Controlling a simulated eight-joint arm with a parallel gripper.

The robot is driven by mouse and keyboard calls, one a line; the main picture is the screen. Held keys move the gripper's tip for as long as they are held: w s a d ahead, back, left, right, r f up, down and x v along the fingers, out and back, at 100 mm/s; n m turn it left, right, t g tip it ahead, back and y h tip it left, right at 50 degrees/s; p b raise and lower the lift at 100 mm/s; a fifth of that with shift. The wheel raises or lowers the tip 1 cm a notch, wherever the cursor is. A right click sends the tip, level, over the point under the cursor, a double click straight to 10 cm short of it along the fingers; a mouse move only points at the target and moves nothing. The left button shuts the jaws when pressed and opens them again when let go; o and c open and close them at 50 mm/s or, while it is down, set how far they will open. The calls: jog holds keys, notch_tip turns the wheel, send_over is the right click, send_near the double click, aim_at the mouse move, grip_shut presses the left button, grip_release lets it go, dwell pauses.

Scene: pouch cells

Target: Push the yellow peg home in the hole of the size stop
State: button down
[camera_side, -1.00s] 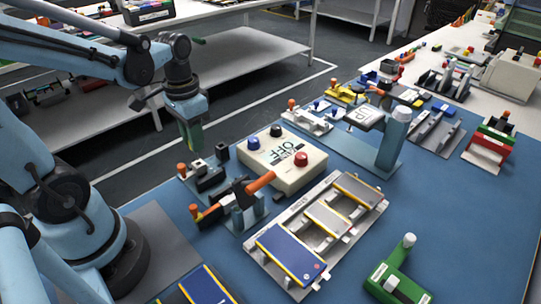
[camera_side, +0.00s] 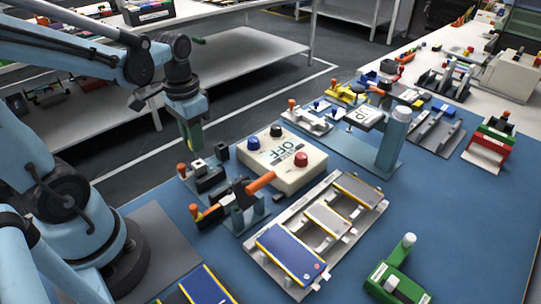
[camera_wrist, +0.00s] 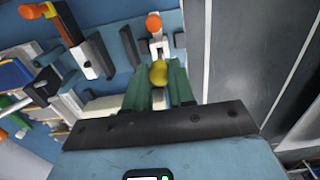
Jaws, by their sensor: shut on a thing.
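My gripper (camera_side: 190,134) hangs above the near left edge of the blue table in the side view. In the wrist view its green fingers (camera_wrist: 159,84) are shut on the yellow peg (camera_wrist: 159,72), whose rounded end shows between them. In the side view the fingers mostly hide the peg. A small dark fixture (camera_side: 209,176) with a light block stands below and slightly right of the gripper; it may be the size stop, but I cannot make out its hole. The peg appears held above the fixture, apart from it.
An orange-knobbed post (camera_side: 182,170) stands close below the gripper. A lever clamp with an orange handle (camera_side: 260,182) and a white control box (camera_side: 283,160) with red, black and blue knobs stand to the right. A rack of pouch cells (camera_side: 258,261) lies nearer the camera.

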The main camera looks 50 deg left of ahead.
aim_at(198, 160)
jog(key=shift+f, duration=2.3)
jog(key=c, duration=0.9)
grip_release()
jog(key=shift+r, duration=6.05)
jog(key=shift+d, duration=0.1)
jog(key=shift+w+d+f+t, duration=0.4)
jog(key=shift+w+d+t, duration=0.1)
jog(key=shift+d+t, duration=0.75)
jog(key=shift+w+d+f+t, duration=0.4)
jog(key=shift+w+d+t, duration=0.1)
jog(key=shift+d+t, duration=0.7)
jog(key=shift+w+d+f+t, duration=0.4)
jog(key=shift+w+d+t, duration=0.1)
jog(key=shift+d+t, duration=0.75)
